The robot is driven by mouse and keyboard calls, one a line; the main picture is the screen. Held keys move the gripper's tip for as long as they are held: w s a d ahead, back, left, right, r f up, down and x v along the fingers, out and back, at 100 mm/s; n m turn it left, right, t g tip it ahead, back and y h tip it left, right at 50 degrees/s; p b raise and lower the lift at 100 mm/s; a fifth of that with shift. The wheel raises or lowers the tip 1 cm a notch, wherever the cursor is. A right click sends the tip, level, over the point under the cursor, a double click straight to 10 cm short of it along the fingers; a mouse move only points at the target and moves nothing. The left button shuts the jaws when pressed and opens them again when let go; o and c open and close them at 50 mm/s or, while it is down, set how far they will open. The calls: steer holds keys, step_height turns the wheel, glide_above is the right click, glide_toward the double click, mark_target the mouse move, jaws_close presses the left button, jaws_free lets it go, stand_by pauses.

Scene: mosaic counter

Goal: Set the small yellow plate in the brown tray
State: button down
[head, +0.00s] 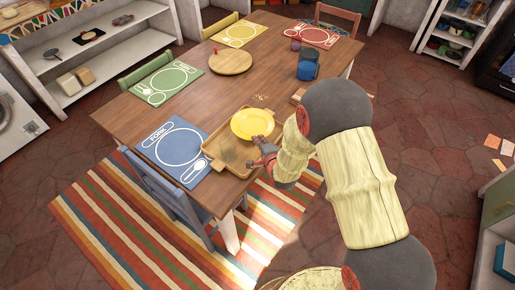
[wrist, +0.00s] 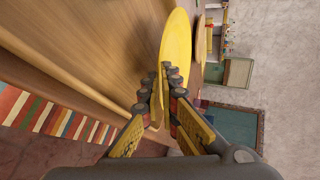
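The small yellow plate (head: 252,123) is over the far right part of the brown tray (head: 226,153) in the head view. It covers that part of the tray, and I cannot tell whether it touches the tray. The near left part of the tray is bare. My gripper (head: 264,153) is at the plate's near edge. In the wrist view the plate (wrist: 176,45) shows as a narrow yellow oval, and its rim runs between the two fingers of my gripper (wrist: 164,78). The fingers are closed on the rim.
A blue placemat (head: 165,165) lies left of the tray, with green (head: 165,84) and yellow (head: 239,34) placemats beyond. A round wooden board (head: 231,61) and a blue cup (head: 308,65) stand farther back. A blue chair (head: 165,190) is at the near table edge.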

mark_target(258, 152)
steer(key=f, duration=0.1)
steer(key=f+b, duration=0.1)
steer(key=f, duration=0.2)
steer(key=shift+s+a+b, duration=0.1)
steer(key=shift+a+b, duration=0.15)
steer(key=shift+b, duration=0.1)
steer(key=shift+r, duration=0.15)
steer(key=c, duration=2.3)
jaws_free()
steer(key=shift+s, duration=0.1)
